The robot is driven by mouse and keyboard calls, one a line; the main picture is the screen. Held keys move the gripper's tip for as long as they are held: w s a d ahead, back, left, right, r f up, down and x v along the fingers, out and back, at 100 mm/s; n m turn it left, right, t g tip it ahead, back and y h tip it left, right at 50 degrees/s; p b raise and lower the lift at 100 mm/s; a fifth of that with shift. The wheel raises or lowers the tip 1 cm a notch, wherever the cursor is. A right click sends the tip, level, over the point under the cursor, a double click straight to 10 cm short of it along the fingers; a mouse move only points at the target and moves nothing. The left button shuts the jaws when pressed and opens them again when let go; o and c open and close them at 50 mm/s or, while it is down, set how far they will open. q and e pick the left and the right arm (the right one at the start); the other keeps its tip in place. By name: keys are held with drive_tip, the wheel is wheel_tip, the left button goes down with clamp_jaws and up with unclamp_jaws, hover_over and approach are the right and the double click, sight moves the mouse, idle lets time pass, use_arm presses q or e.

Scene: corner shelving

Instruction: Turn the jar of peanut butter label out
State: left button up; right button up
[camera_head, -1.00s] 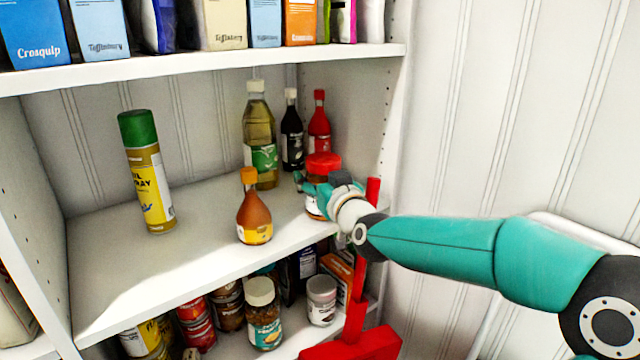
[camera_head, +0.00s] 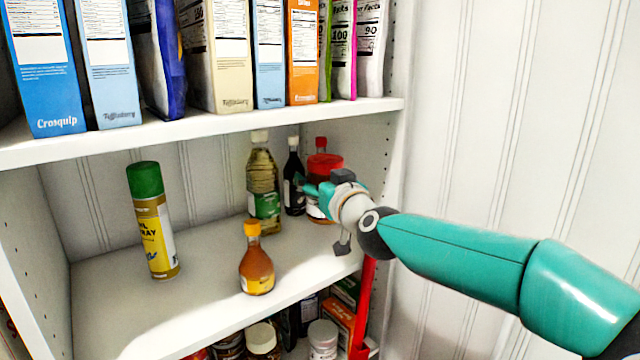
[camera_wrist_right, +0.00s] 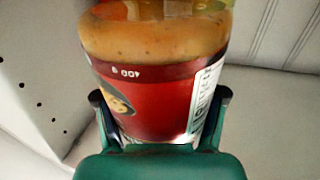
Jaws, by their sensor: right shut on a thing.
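The peanut butter jar has a red lid (camera_head: 324,163) and a red-and-white label. It is near the right end of the middle shelf in the head view, and seems raised above the shelf board. My right gripper (camera_head: 322,193) is shut around its side and hides part of it. In the right wrist view the jar (camera_wrist_right: 155,90) fills the space between the fingers (camera_wrist_right: 162,115). There its red label shows an upside-down "400 g", part of a picture at left and a white text panel at right. My left gripper is not in view.
An oil bottle (camera_head: 263,183), a dark bottle (camera_head: 293,185) and a partly hidden red bottle (camera_head: 320,144) stand close by. A brown sauce bottle (camera_head: 256,270) and a spray can (camera_head: 155,225) stand further left. The shelf's side wall (camera_head: 375,140) is close at right.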

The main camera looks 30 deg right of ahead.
drive_tip(key=o, duration=1.8)
drive_tip(key=shift+r, duration=0.1)
drive_tip(key=shift+o, duration=0.2)
